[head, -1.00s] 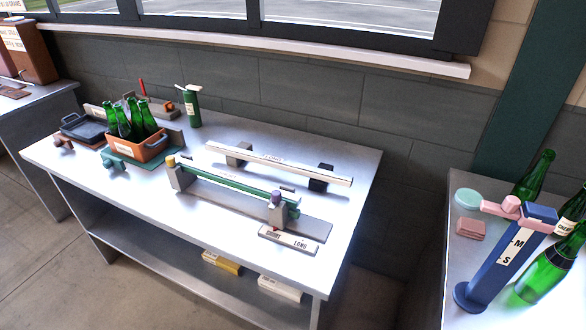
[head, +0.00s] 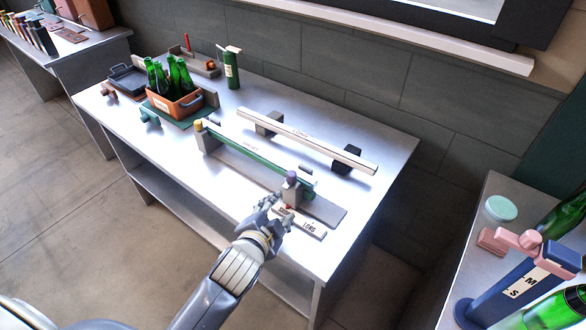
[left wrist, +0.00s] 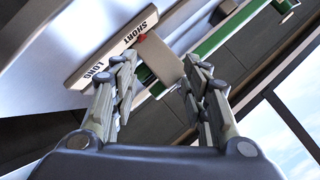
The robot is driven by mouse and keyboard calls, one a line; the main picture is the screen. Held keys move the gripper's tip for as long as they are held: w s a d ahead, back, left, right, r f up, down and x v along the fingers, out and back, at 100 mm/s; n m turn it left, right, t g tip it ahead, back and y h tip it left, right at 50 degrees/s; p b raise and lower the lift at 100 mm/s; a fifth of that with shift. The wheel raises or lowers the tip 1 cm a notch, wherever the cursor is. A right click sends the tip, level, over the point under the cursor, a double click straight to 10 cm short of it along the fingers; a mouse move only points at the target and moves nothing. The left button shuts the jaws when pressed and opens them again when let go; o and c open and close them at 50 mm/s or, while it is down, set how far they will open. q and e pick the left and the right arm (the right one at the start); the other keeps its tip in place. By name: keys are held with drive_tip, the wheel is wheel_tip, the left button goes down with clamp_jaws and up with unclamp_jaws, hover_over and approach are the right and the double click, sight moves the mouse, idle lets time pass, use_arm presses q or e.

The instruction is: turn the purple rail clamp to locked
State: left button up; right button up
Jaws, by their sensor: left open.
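The purple rail clamp (head: 291,176) is a small purple knob on a grey post at the near right end of the green rail (head: 255,152). My left gripper (head: 270,210) is open and empty, just in front of and to the left of that post. In the left wrist view my gripper (left wrist: 160,88) has its two fingers apart, with a grey block (left wrist: 158,58) beyond the gap. The green rail (left wrist: 222,28) runs behind it. I cannot make out the purple knob there. My right gripper is not in view.
A white SHORT/LONG plate (head: 312,229) lies beside the post, close to my gripper. A yellow knob (head: 198,125) tops the rail's far left end. A white LONG bar (head: 305,141) lies behind. An orange crate (head: 187,105) of green bottles stands at the left.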

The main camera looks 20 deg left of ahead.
use_arm(q)
drive_tip(key=w+d+r+m+t+h, duration=0.45)
drive_tip(key=d+r+m, duration=0.2)
drive_tip(key=r, duration=0.35)
drive_tip(key=w+d+r+m+t+h, duration=0.3)
drive_tip(key=w+d+r+m, duration=0.2)
drive_tip(key=r+m, duration=0.35)
drive_tip(key=s+d+r+m+g+h, duration=0.3)
drive_tip(key=d+m+g+h, duration=0.4)
drive_tip(key=m, duration=0.8)
drive_tip(key=s+d+r+m+g+h, duration=0.3)
drive_tip(key=d+m+g+h, duration=0.2)
drive_tip(key=d+m+g, duration=0.75)
drive_tip(key=m+y+p, duration=0.1)
drive_tip(key=m+y, duration=1.8)
drive_tip(key=m, duration=0.1)
approach(292, 173)
wheel_tip(292, 173, down, 8)
drive_tip(key=p, duration=0.3)
drive_tip(key=shift+w+d+f, duration=0.1)
drive_tip(key=shift+w, duration=0.05)
drive_tip(key=shift+f, duration=0.6)
